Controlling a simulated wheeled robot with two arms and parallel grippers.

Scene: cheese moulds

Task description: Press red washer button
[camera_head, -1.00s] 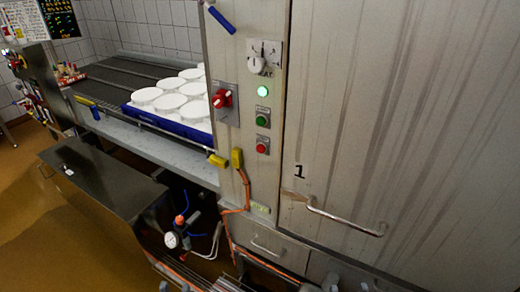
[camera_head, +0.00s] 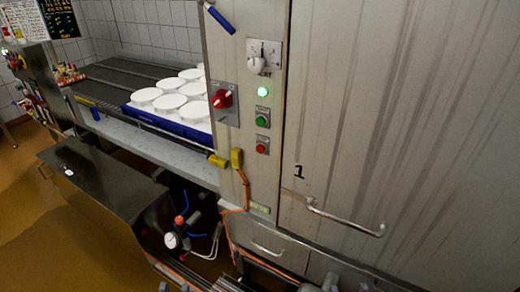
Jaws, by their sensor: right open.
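The red button (camera_head: 262,148) sits in a small grey housing on the narrow metal panel left of the large door. Directly above it is a green button (camera_head: 263,121), and above that a lit green lamp (camera_head: 263,92). Nothing touches the red button. Small grey tips show at the bottom edge. Those at the lower right look like my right gripper (camera_head: 346,286), open and empty, well below the panel. Those at the lower left look like my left gripper (camera_head: 174,288); too little shows to tell its jaws.
A red rotary switch (camera_head: 222,99) and a grey dial switch (camera_head: 264,58) are close by. The metal door (camera_head: 400,110) has a protruding handle (camera_head: 345,221). White round moulds (camera_head: 169,103) stand in a blue tray on the conveyor. An orange cable (camera_head: 245,190) hangs below the panel.

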